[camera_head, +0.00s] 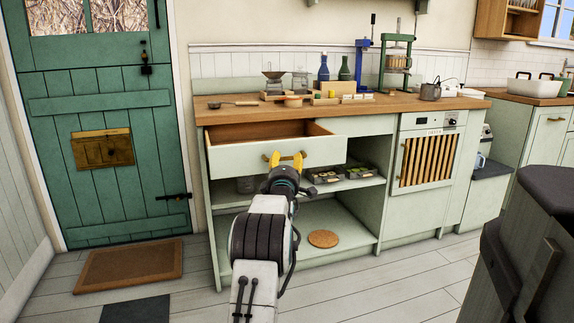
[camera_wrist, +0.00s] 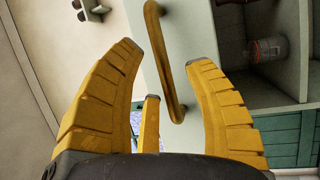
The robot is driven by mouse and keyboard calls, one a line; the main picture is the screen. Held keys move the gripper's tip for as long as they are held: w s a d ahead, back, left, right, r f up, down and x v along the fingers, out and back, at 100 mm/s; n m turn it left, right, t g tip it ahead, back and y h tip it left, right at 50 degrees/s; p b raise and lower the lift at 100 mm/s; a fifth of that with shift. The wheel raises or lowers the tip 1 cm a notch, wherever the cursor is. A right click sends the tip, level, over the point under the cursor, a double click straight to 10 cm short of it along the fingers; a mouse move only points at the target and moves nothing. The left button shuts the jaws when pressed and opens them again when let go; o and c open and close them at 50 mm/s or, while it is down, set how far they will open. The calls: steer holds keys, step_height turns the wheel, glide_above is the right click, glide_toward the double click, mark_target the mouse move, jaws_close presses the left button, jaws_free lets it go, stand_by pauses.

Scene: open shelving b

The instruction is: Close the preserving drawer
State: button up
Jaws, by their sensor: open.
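The preserving drawer (camera_head: 235,158) is pulled out from the counter's upper left, with its wooden inside showing in the head view. Its pale green front also shows in the wrist view (camera_wrist: 190,45). My gripper (camera_head: 286,158) is in front of the drawer front, with its yellow fingers open. In the wrist view the brass bar handle (camera_wrist: 165,60) lies beyond and between the two open fingers (camera_wrist: 165,62). I cannot tell whether the fingers touch the handle. In the head view the gripper hides most of the handle.
The wooden countertop (camera_head: 348,106) above holds bottles, presses and small jars. Open shelves below hold trays (camera_head: 360,172) and a round cork mat (camera_head: 323,239). A green door (camera_head: 105,150) and brown doormat (camera_head: 130,266) are at left.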

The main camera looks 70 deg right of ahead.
steer(key=shift+b+x, duration=1.15)
steer(key=shift+x, duration=0.1)
steer(key=shift+c, duration=0.2)
jaws_close()
